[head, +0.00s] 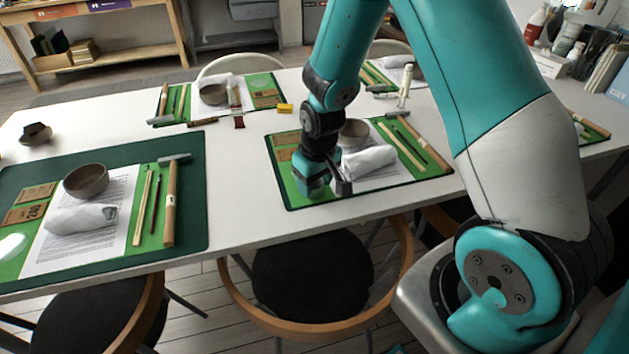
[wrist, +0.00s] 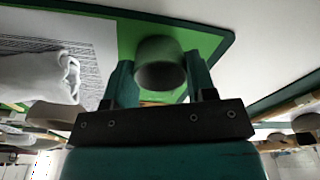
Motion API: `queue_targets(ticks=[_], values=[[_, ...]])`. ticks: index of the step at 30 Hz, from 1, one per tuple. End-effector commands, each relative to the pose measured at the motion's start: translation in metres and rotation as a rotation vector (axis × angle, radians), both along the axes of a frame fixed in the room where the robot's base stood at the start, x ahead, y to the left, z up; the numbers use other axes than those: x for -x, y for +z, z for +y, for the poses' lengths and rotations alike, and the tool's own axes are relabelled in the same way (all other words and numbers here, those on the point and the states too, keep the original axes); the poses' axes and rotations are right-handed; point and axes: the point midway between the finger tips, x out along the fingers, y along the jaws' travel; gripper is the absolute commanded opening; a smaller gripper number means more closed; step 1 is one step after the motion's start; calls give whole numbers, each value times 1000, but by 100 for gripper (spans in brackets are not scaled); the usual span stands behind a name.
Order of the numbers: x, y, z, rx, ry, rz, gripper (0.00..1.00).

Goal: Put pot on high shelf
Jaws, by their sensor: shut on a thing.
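A small grey-green round pot (wrist: 160,63) sits between the two fingers of my gripper (wrist: 162,82) in the wrist view. My gripper is shut on it. In the head view my gripper (head: 341,186) points down low over the left front part of the middle green mat (head: 425,172); the held pot is hidden there by the gripper. I cannot tell whether the pot touches the mat. A brown bowl (head: 355,130) stands behind the gripper on the same mat, partly covered by my arm. No high shelf can be made out for certain.
A wrapped white bundle (head: 369,162) lies right beside the gripper. Tools lie on the mat's right side. The left mat (head: 190,225) holds another bowl (head: 86,181). Stools stand at the table's front edge. A low wooden shelf unit (head: 110,45) stands at the back left. Bare table lies between the mats.

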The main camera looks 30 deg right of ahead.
Motion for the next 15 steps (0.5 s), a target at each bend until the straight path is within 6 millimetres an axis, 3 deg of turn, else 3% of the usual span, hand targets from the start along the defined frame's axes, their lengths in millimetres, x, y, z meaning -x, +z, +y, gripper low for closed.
queue_targets(ticks=[7,8,10,11,15], values=[[0,-4,0,0,0,1,29],[0,-3,0,0,0,0,56],[0,-2,0,0,0,0,72],[0,-2,0,0,0,0,76],[0,-2,0,0,0,0,76]])
